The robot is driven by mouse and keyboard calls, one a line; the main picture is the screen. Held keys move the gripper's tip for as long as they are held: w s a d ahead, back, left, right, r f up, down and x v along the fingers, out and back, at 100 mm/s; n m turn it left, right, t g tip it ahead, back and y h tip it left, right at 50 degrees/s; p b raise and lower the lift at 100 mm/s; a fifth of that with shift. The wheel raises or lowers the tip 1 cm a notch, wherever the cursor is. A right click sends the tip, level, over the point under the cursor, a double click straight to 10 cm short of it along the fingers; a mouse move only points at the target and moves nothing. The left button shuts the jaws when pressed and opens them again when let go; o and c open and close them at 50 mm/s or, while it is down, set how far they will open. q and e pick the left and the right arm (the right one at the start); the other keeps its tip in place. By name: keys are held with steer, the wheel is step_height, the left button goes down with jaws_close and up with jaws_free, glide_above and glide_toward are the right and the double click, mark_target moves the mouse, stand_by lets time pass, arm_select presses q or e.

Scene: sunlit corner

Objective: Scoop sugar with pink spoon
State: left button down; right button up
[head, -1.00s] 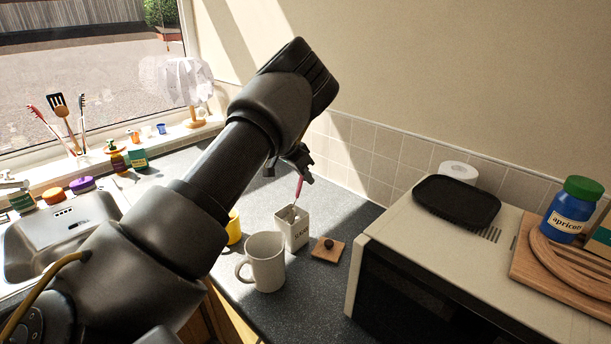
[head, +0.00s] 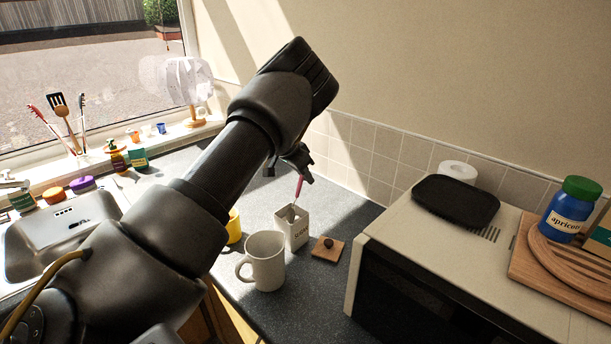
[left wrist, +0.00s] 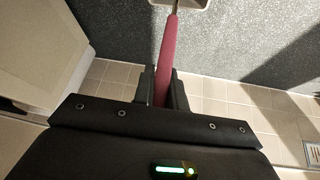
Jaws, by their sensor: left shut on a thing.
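The pink spoon (head: 299,187) is held upright, slightly tilted, by my left gripper (head: 300,168). Its metal end goes down into the open top of the white sugar canister (head: 296,232); the bowl of the spoon is hidden inside. In the left wrist view the pink handle (left wrist: 168,50) runs between the two shut fingers (left wrist: 162,88), and a corner of the canister (left wrist: 180,4) shows at the top edge. The sugar itself cannot be made out. My right gripper is not in view.
A white mug (head: 266,262) stands close in front of the canister. A wooden lid (head: 327,249) lies to its right. A yellow item (head: 234,228) is partly behind my arm. The microwave (head: 395,235) bounds the right side, the sink (head: 50,238) the left.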

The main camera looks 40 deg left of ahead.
arm_select(q)
steer(key=shift+r+p, duration=0.9)
steer(key=shift+r, duration=0.05)
step_height(320, 180, up, 5)
steer(key=p, duration=0.4)
